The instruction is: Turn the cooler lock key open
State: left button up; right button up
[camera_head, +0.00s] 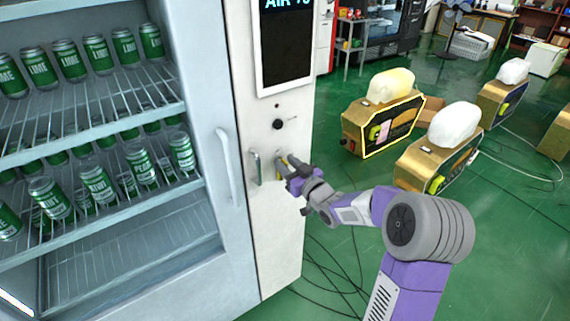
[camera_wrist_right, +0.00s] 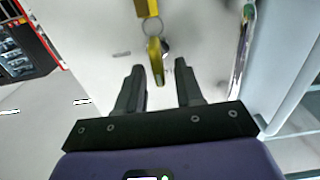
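The cooler (camera_head: 228,262) stands at the left in the head view, with a white lock panel (camera_head: 268,220) on its right side. A yellow key (camera_wrist_right: 155,60) sits at the panel in the wrist view, with a ring and a yellow tag (camera_wrist_right: 147,8) attached. The key's yellow also shows in small part in the head view. My right gripper (camera_wrist_right: 160,72) faces the panel with its fingers apart, one on each side of the key's end. I see gaps between the key and both fingers. The keyhole is mostly hidden. My left gripper is not in view.
A metal handle (camera_head: 256,167) is on the panel just left of my right gripper. A long white door handle (camera_head: 229,165) is further left. A round black knob (camera_head: 278,124) and a screen (camera_head: 287,45) are above.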

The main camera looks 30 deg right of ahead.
jog(key=shift+w, duration=0.65)
grip_shut()
